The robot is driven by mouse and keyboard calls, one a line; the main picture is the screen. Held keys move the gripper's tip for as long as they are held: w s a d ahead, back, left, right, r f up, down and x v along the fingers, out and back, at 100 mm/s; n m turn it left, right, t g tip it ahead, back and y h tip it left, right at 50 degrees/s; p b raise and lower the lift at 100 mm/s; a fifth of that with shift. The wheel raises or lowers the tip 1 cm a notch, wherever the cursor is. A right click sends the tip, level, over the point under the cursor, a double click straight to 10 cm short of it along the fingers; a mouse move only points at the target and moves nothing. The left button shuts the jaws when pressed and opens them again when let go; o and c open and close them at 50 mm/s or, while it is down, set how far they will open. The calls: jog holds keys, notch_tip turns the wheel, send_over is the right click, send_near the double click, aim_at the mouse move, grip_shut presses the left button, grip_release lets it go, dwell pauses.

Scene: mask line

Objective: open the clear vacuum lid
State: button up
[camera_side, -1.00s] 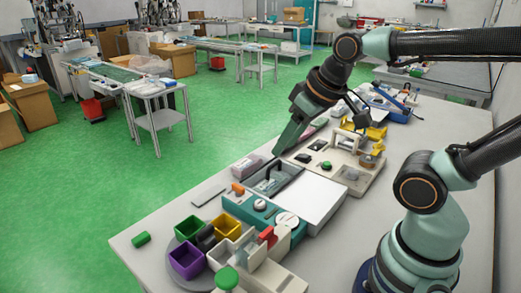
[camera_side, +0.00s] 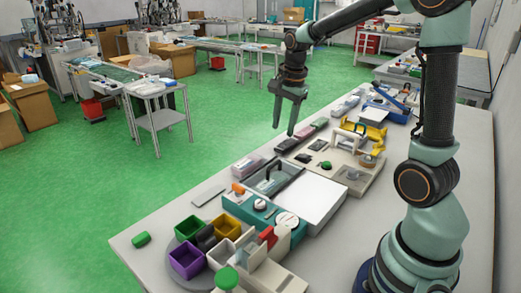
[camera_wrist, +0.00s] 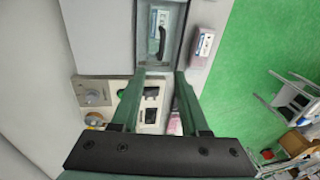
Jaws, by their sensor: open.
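The clear vacuum lid (camera_side: 265,186) lies over the grey-framed chamber of the teal sealer, with a dark arched handle (camera_side: 272,172) on it. In the wrist view the lid (camera_wrist: 173,30) is at the top centre and looks flat, its black handle (camera_wrist: 162,40) running lengthwise. Whether its edge is fully seated is too small to tell. My gripper (camera_side: 284,130) is raised above and behind the lid, fingers pointing down, open and empty. In the wrist view my gripper (camera_wrist: 158,77) has its fingers apart below the lid in the picture, not touching the handle.
A white flat panel (camera_side: 313,200) adjoins the lid's right side. A pink-and-white box (camera_side: 246,166) stands beside the chamber. A beige fixture (camera_side: 343,173) with black and green parts lies behind. Purple, green and yellow bins (camera_side: 187,260) stand in front.

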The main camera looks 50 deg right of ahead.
aim_at(275, 165)
jog(key=f, duration=0.4)
jog(key=w+f, duration=0.1)
jog(key=f, duration=0.3)
jog(key=w+f, duration=0.1)
jog(key=f, duration=0.3)
jog(key=shift+w, duration=0.2)
grip_shut()
dwell(1.0)
